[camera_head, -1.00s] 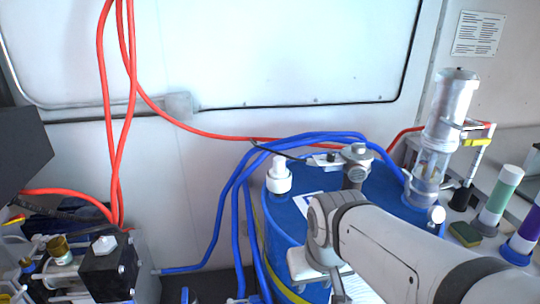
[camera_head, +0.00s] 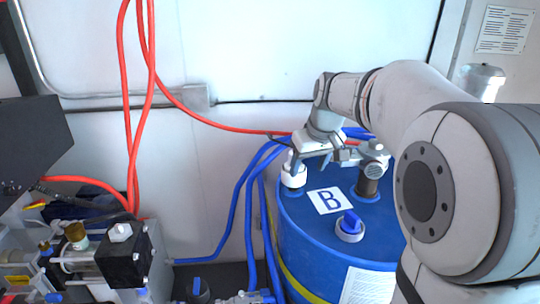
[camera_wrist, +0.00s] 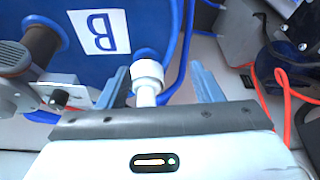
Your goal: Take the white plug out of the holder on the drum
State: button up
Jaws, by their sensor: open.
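The white plug (camera_head: 293,176) stands upright in its holder near the left rim of the blue drum (camera_head: 318,250). It also shows in the wrist view (camera_wrist: 148,75), with a wide ribbed collar and a narrower stem. My gripper (camera_head: 308,158) is at the plug, pointing down from the upper right. In the wrist view my gripper (camera_wrist: 160,76) is open, with one finger on each side of the plug. The plug is nearer the left finger, with a wider gap on the right. The holder is mostly hidden beneath the plug.
A white label with a B (camera_head: 329,200) and a blue-and-white cap (camera_head: 350,226) are on the drum top. A metal fitting (camera_head: 370,172) stands right of my gripper. Blue hoses (camera_head: 240,195) run behind and left of the drum. A red hose (camera_head: 190,112) hangs along the wall.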

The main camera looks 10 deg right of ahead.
jog(key=n, duration=0.1)
send_near(287, 166)
jog(key=d, duration=0.2)
jog(key=shift+n+y, duration=0.3)
jog(key=x, duration=0.3)
jog(key=w+x, duration=0.1)
jog(key=x, duration=0.3)
jog(key=shift+w+d+r+p, duration=0.15)
jog(key=shift+w+r+p, duration=0.1)
jog(key=shift+p, duration=0.1)
jog(key=shift+c, duration=0.3)
grip_shut()
